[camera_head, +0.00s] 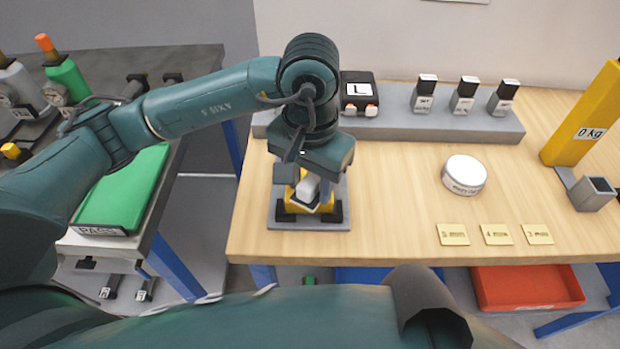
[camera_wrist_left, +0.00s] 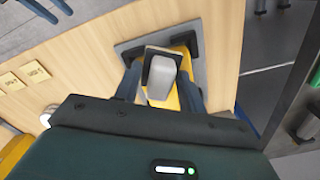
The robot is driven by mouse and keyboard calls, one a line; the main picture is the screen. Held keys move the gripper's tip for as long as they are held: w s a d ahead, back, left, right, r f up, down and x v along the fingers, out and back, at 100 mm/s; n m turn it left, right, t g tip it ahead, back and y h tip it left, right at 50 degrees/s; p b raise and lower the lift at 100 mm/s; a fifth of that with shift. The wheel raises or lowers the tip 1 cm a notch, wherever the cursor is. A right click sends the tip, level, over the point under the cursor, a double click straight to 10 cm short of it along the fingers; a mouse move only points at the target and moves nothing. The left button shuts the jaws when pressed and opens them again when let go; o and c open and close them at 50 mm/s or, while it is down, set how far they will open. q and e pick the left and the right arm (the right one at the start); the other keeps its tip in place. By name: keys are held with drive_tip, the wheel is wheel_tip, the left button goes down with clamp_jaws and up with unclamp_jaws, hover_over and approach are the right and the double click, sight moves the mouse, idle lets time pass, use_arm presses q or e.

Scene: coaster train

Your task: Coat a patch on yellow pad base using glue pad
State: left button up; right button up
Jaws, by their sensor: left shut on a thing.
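The yellow pad base (camera_head: 295,206) sits on a grey plate (camera_head: 310,223) between black corner clamps near the table's left front. My left gripper (camera_head: 308,183) points down over it and is shut on the glue pad, a pale grey block (camera_head: 307,190). In the left wrist view the glue pad (camera_wrist_left: 161,76) shows between the two fingers of the gripper (camera_wrist_left: 160,92), with the yellow pad base (camera_wrist_left: 188,96) right behind it. Whether the glue pad touches the base I cannot tell; its contact side is hidden. My right gripper is not in view.
A grey rack (camera_head: 390,122) at the back holds a black block marked L (camera_head: 358,92) and several black-topped blocks. The middle of the table is clear.

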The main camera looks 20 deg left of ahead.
use_arm(q)
drive_tip(key=shift+f+b, duration=0.3)
drive_tip(key=shift+b, duration=0.05)
